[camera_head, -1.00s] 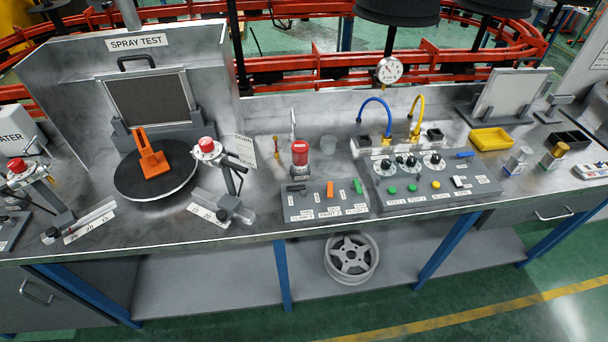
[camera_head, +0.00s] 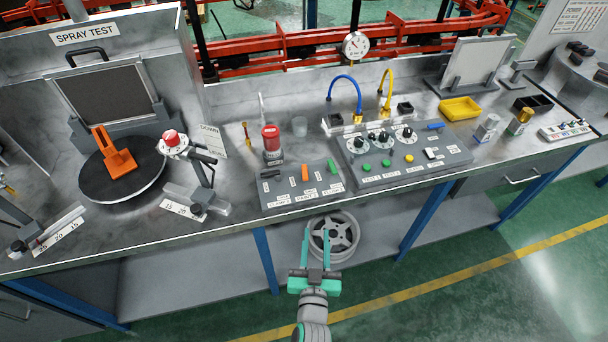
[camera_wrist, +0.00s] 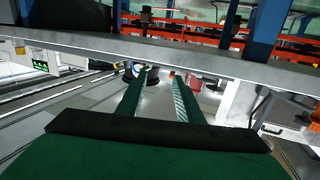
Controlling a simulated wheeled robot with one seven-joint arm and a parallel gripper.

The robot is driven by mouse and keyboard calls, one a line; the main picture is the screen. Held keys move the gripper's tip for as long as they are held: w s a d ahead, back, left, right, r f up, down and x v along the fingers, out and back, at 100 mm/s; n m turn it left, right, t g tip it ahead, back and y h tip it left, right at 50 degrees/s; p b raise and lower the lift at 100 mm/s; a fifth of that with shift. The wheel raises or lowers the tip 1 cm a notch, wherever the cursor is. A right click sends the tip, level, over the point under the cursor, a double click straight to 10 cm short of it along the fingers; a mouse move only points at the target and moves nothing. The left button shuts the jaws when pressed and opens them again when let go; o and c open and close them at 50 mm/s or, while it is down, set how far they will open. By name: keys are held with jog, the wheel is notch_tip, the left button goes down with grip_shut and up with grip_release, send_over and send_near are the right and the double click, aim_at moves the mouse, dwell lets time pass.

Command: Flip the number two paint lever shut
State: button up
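The small grey lever panel (camera_head: 300,199) lies on the bench, left of the larger control panel. It carries a dark lever (camera_head: 270,174) lying sideways, an orange lever (camera_head: 305,173) standing up, and a green lever (camera_head: 333,166) that looks tilted. The labels below are small; the middle one, under the orange lever, appears to read paint 2. My gripper (camera_head: 317,236) is in front of the bench edge, below the panel, with its green fingers apart and nothing between them. In the wrist view my gripper (camera_wrist: 160,74) is open; the levers cannot be made out there.
A red-topped cylinder (camera_head: 271,143) stands behind the panel. The control panel (camera_head: 405,155) with knobs and buttons is to its right. The angled stand with a red knob (camera_head: 171,140) is to its left. A wheel (camera_head: 333,237) sits on the lower shelf behind my gripper.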

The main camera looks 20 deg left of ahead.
jog(key=n+y, duration=0.1)
jog(key=y, duration=0.1)
send_near(305, 180)
jog(key=w, duration=0.1)
jog(key=x, duration=1.1)
jog(key=shift+a+r, duration=0.1)
jog(key=shift+a, duration=0.1)
